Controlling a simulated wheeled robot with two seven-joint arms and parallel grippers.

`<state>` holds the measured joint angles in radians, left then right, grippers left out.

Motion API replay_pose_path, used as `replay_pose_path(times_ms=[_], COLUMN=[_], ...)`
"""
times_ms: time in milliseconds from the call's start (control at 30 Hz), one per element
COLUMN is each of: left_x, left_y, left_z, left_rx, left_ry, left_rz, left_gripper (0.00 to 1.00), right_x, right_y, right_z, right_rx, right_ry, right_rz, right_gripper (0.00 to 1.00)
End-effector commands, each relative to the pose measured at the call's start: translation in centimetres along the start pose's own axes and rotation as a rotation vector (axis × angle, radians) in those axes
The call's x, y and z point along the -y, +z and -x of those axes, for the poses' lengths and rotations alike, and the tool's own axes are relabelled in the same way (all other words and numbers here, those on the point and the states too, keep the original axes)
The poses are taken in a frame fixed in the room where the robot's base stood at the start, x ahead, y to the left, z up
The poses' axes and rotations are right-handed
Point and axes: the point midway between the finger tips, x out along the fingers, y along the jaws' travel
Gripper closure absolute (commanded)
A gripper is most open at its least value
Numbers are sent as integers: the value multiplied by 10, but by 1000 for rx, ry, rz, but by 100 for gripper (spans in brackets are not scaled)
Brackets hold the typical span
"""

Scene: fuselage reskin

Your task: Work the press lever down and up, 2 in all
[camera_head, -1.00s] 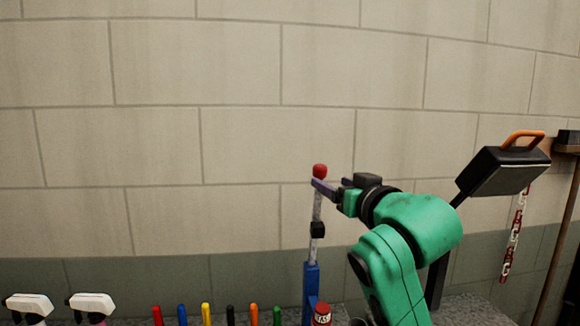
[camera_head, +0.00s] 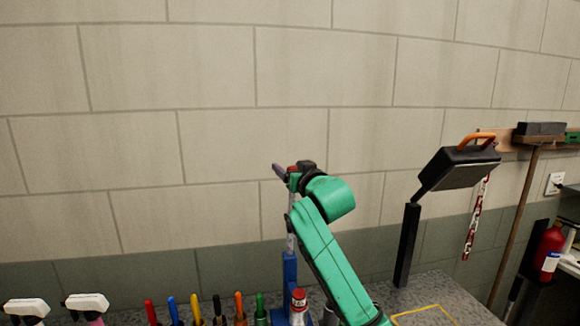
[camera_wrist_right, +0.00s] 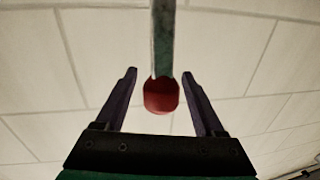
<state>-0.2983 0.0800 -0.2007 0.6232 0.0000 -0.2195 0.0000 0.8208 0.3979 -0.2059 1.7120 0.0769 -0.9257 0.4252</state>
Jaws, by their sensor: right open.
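The press has a blue post (camera_head: 289,272) with a pale metal lever rod (camera_head: 290,238) rising from it, seen low in the middle of the head view. The lever's red knob (camera_head: 292,168) shows only as a small patch beside my right gripper (camera_head: 281,172). In the right wrist view the red knob (camera_wrist_right: 161,96) lies between the two spread fingers of my right gripper (camera_wrist_right: 160,90), with a visible gap on each side. The rod (camera_wrist_right: 163,40) runs up from the knob in that view. My left gripper is out of view.
Several coloured markers (camera_head: 195,308) and two white-topped spray bottles (camera_head: 86,302) line the bottom left. A red extinguisher (camera_head: 550,250) stands at the far right.

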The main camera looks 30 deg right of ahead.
Motion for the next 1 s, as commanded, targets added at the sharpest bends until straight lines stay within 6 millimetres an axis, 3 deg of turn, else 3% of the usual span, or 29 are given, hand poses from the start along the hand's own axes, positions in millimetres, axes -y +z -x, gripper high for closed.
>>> replay_pose_path(times_ms=[33,100,200,1000], left_x=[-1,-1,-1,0], left_y=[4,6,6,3], left_z=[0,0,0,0], left_rx=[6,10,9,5], left_ry=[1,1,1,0], left_rz=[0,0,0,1], left_gripper=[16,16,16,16], right_x=[0,0,0,0], right_y=[0,0,0,1], right_z=[0,0,0,0], right_rx=[0,1,1,4], right_ry=[0,0,0,0], right_rz=[0,0,0,-2], right_gripper=[41,68,100,100])
